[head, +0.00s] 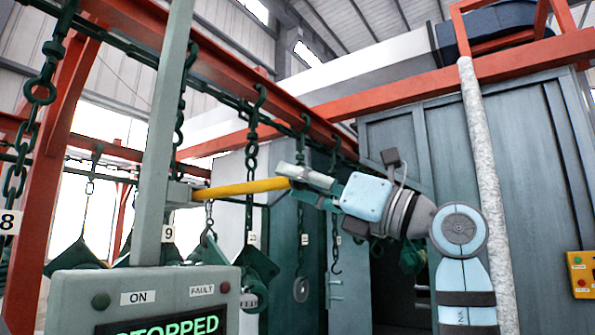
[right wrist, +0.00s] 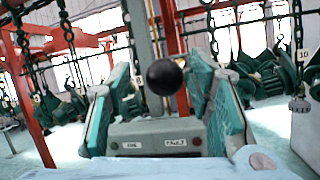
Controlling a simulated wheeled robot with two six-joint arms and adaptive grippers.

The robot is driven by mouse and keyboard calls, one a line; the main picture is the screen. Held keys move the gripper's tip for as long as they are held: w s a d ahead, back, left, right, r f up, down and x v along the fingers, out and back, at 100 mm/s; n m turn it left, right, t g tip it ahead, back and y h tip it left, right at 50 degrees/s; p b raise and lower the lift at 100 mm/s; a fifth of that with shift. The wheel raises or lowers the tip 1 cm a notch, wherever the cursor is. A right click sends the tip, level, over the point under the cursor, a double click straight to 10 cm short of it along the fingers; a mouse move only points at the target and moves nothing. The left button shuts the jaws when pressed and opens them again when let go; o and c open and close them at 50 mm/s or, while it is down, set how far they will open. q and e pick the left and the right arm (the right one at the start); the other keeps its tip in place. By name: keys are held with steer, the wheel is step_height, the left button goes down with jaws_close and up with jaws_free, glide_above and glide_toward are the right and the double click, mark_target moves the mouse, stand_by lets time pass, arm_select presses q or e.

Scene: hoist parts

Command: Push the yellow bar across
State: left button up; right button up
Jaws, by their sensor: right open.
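The yellow bar (head: 240,188) sticks out roughly level from a grey bracket on the post at its left. My right gripper (head: 290,181) comes from the right and its open fingers are at the bar's right end. In the right wrist view, a round black knob (right wrist: 165,77) shows between the two spread teal fingers of my right gripper (right wrist: 163,85), with a gap on each side. The bar itself seems hidden behind the knob there. I cannot tell whether any finger touches the bar. My left gripper is out of view.
A grey control box (head: 145,295) reading STOPPED stands at front left below the bar. Chains with hooks and green parts (head: 258,265) hang from the red overhead rail (head: 240,65). A grey cabinet (head: 530,150) and a pale upright pipe (head: 485,180) stand at the right.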

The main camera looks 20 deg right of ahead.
steer(key=shift+w+a, duration=0.1)
steer(key=shift+w, duration=0.35)
steer(key=shift+s, duration=0.1)
jaws_close()
steer(key=shift+a, duration=0.1)
